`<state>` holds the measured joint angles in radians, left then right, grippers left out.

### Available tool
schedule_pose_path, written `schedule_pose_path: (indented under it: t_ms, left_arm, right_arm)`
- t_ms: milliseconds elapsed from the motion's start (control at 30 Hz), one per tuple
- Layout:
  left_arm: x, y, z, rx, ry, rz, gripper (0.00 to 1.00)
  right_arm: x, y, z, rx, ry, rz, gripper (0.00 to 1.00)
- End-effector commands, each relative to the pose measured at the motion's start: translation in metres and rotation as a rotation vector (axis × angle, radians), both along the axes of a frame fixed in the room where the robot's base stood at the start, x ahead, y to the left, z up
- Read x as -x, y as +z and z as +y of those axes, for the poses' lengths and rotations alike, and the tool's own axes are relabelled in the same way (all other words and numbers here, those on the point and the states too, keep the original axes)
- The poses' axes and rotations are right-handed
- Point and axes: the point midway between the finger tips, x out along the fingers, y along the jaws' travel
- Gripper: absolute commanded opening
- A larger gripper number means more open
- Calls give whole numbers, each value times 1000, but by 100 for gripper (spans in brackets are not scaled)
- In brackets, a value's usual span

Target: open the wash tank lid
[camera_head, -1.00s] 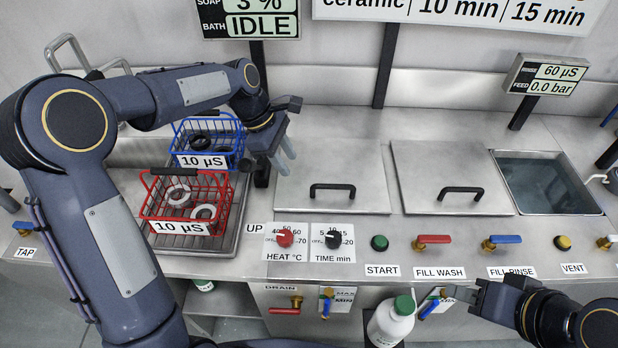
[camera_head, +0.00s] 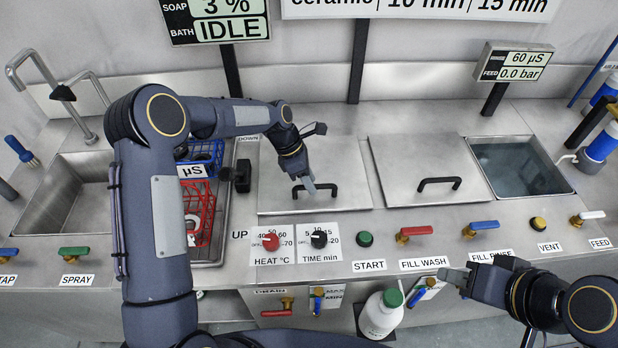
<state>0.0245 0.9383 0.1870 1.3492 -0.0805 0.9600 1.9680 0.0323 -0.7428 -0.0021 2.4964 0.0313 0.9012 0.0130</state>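Two flat steel lids lie closed on the bench, the left lid (camera_head: 340,155) and the middle lid (camera_head: 418,155), each with a black bar handle. Neither lid carries a readable tank name. My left gripper (camera_head: 304,188) is over the front of the left lid, with its fingertips at the left part of the left lid's handle (camera_head: 328,188). The fingers overlap each other and the handle in this view, so contact and grip are unclear. My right gripper (camera_head: 454,283) is low in front of the bench panel, empty, with its fingers apart.
An uncovered tank of liquid (camera_head: 520,168) is at the right. A red basket (camera_head: 205,215) and a blue basket (camera_head: 212,152) stand on the left, partly hidden by my arm. Knobs and valves line the front edge. A white bottle (camera_head: 382,318) stands below.

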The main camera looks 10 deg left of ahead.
Motion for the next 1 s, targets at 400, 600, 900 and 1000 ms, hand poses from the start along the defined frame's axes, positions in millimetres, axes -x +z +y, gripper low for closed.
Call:
schedule_pose_path:
  t_ms: [400,600,900,1000]
  left_arm:
    - [0,-1,0,0,0,0,11]
    - [0,0,0,0,0,-1,0]
    - [-2,6,0,-1,1,-2,0]
    - [-5,13,1,-1,2,-4,0]
  right_arm:
    - [0,0,0,0,0,0,36]
    - [0,0,0,0,0,0,36]
    - [0,4,0,0,0,0,36]
    - [0,8,0,0,0,0,36]
